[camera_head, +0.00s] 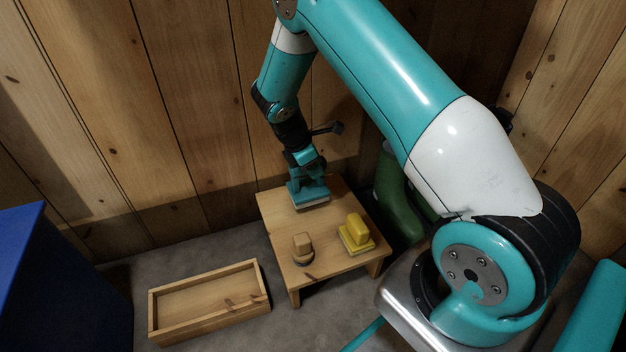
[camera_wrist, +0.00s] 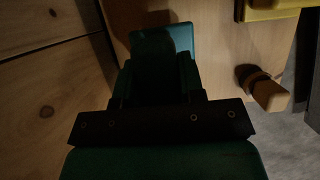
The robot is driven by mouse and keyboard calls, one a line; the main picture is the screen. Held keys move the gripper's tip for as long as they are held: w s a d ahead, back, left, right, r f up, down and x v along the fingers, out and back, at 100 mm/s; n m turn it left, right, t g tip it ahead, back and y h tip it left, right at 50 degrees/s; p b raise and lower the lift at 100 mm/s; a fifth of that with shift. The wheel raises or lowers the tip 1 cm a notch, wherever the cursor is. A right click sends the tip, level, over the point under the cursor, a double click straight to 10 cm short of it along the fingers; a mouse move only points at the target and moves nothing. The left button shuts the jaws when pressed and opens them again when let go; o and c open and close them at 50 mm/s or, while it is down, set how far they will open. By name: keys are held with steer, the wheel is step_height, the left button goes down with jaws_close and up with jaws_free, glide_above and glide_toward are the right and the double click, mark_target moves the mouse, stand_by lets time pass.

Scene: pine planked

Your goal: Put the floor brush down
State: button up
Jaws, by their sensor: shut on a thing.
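The floor brush (camera_head: 310,198) is a teal block with a pale underside, at the back of a low wooden table (camera_head: 323,262). My gripper (camera_head: 308,180) points down from above and is shut on the brush. In the head view the brush is at the tabletop; I cannot tell whether it touches the wood or hangs just above it. In the wrist view the brush's teal top (camera_wrist: 165,40) shows beyond my dark fingers (camera_wrist: 158,85), which hide its middle.
A yellow brush (camera_head: 356,234) stands at the table's right and a wooden-handled brush (camera_head: 303,249) near its front left. An open wooden tray (camera_head: 208,318) lies on the floor at left. A blue box (camera_head: 60,275) is far left. A green object (camera_head: 395,200) stands behind the table. Plank walls close the back.

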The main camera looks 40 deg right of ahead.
mark_target(313, 185)
step_height(313, 185, down, 3)
steer(key=shift+f+b, duration=0.1)
steer(key=shift+b, duration=0.65)
steer(key=o, duration=0.8)
steer(key=shift+o, duration=0.2)
